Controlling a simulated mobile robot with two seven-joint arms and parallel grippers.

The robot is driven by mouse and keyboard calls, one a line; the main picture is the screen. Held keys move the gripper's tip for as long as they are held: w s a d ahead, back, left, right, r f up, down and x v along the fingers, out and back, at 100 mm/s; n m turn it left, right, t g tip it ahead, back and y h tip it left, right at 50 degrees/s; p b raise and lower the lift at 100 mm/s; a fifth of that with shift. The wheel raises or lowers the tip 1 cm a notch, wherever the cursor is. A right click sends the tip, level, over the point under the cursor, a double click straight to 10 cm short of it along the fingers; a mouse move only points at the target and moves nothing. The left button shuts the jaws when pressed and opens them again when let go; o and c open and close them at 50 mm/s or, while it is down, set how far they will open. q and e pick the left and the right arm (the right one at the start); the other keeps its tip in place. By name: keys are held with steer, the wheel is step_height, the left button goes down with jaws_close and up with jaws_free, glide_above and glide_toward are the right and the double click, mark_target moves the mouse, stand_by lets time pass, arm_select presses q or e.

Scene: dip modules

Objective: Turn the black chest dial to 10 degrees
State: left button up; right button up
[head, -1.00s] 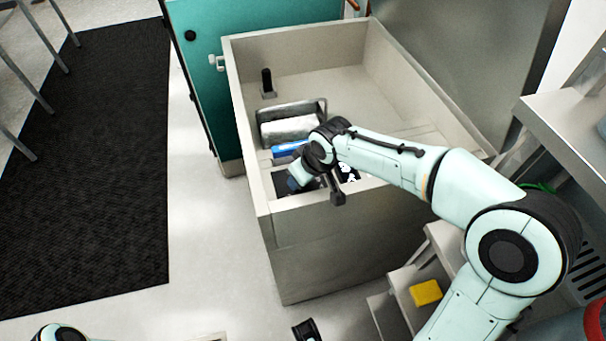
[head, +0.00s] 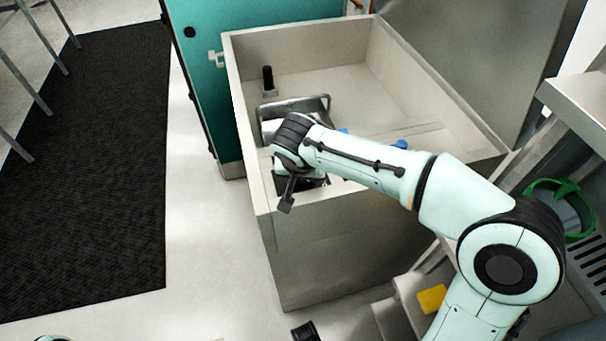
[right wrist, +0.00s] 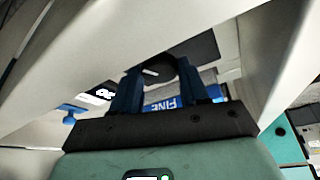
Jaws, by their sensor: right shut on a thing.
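The black chest dial (right wrist: 155,73), round with a white pointer mark, shows in the right wrist view. My right gripper (right wrist: 160,82) has its dark blue fingers on either side of the dial and is shut on it. The dial's lower part is hidden between the fingers, and I cannot read its angle. In the head view my right wrist covers the dial, at the near left corner of the open grey chest (head: 262,196).
A blue label reading FINE (right wrist: 163,104) and a dark panel with white markings (right wrist: 100,93) lie close to the dial. A metal handle frame (head: 325,104) and an upright black peg (head: 267,79) stand inside the chest.

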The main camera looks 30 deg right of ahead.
steer(key=shift+m, duration=0.5)
steer(key=o, duration=1)
steer(key=shift+a+r, duration=0.1)
steer(key=p+v, duration=0.2)
steer(key=v, duration=1.1)
steer(key=shift+w+a+r+p, duration=0.1)
steer(key=shift+w+p, duration=0.05)
steer(key=shift+p, duration=0.2)
